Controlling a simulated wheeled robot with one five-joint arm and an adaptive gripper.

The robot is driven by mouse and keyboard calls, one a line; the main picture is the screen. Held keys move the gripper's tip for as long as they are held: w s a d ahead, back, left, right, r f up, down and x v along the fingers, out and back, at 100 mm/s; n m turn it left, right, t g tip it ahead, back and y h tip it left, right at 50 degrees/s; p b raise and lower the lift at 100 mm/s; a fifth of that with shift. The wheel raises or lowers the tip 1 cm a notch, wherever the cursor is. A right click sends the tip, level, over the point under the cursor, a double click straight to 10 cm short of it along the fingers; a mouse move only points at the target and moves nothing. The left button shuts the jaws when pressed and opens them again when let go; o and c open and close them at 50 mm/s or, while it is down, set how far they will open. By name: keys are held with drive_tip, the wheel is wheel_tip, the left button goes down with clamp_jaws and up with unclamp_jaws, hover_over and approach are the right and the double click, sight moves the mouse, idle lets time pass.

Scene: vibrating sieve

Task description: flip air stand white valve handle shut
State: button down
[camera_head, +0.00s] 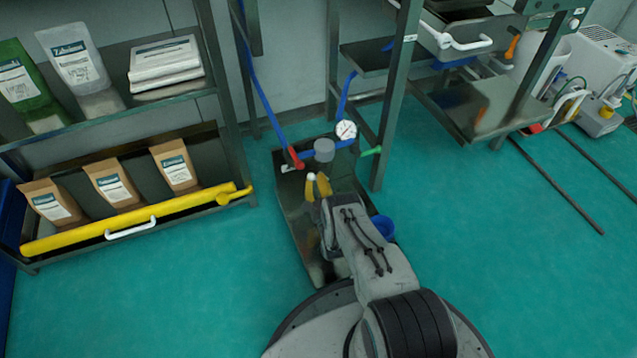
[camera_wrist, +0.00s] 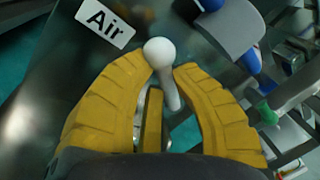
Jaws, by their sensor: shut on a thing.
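The white valve handle (camera_wrist: 159,52), with a round knob on a pale stem, stands between my yellow fingers in the wrist view. My gripper (camera_wrist: 163,72) is shut on it, with the fingers on either side of the stem. In the head view the white knob (camera_head: 311,177) shows small at the tips of my gripper (camera_head: 319,186). The air stand (camera_head: 291,205) is a dark metal panel under my arm. Its "Air" label (camera_wrist: 105,23) lies left of the handle in the wrist view. The lower end of the handle is partly hidden by my fingers.
Behind the handle are a grey cylinder (camera_head: 324,150), a pressure gauge (camera_head: 346,130), a red handle (camera_head: 295,158) and a green handle (camera_head: 371,151). Blue hoses rise behind. Shelves with bags (camera_head: 120,182) stand left. The teal floor is clear at lower left.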

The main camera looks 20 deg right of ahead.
drive_tip(key=shift+w, duration=0.1)
idle(0.3)
drive_tip(key=c, duration=1)
unclamp_jaws()
drive_tip(key=shift+c, duration=0.2)
drive_tip(key=v, duration=0.7)
drive_tip(key=shift+s, duration=0.3)
drive_tip(key=shift+o, duration=0.3)
